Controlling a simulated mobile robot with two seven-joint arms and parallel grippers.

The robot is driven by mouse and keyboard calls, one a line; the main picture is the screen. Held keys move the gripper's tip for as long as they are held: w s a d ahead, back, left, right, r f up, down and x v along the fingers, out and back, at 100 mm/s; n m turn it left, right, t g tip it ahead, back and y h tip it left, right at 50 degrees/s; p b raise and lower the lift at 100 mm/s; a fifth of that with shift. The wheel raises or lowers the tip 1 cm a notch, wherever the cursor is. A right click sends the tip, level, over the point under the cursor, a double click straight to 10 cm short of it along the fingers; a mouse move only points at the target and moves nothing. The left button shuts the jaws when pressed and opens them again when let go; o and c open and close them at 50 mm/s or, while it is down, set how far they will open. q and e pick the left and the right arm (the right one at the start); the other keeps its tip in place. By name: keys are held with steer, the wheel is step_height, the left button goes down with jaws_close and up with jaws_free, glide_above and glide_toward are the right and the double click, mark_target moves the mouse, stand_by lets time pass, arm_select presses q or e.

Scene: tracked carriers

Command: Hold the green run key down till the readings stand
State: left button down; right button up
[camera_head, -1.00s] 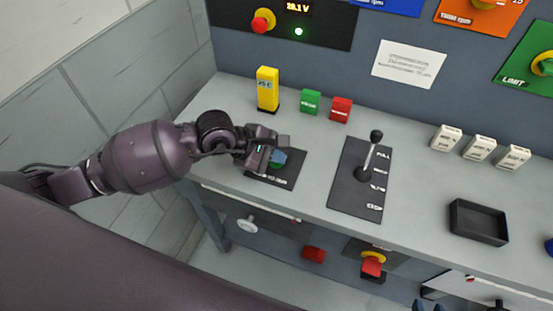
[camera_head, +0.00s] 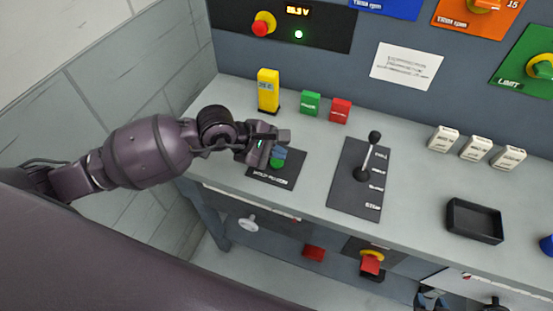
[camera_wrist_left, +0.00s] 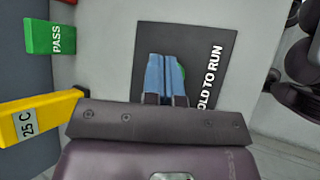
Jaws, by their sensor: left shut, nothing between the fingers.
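The green run key (camera_head: 277,164) sits on a black plate (camera_head: 262,172) near the bench's left front edge. In the left wrist view the plate reads "OLD TO RUN", and only a sliver of the green key (camera_wrist_left: 182,70) shows beside my fingers. My left gripper (camera_head: 279,153) is shut and empty, its blue fingertips together over the key; they also show in the left wrist view (camera_wrist_left: 166,70). I cannot tell whether they press it. A lit display (camera_head: 298,11) shows a voltage, its digits blurred.
A yellow block (camera_head: 268,90), a green PASS block (camera_head: 310,102) and a red block (camera_head: 340,110) stand behind the plate. A lever (camera_head: 371,155) rises to its right. White blocks (camera_head: 475,148) and a black tray (camera_head: 474,221) are further right.

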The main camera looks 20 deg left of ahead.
mark_target(277, 163)
stand_by(0.3)
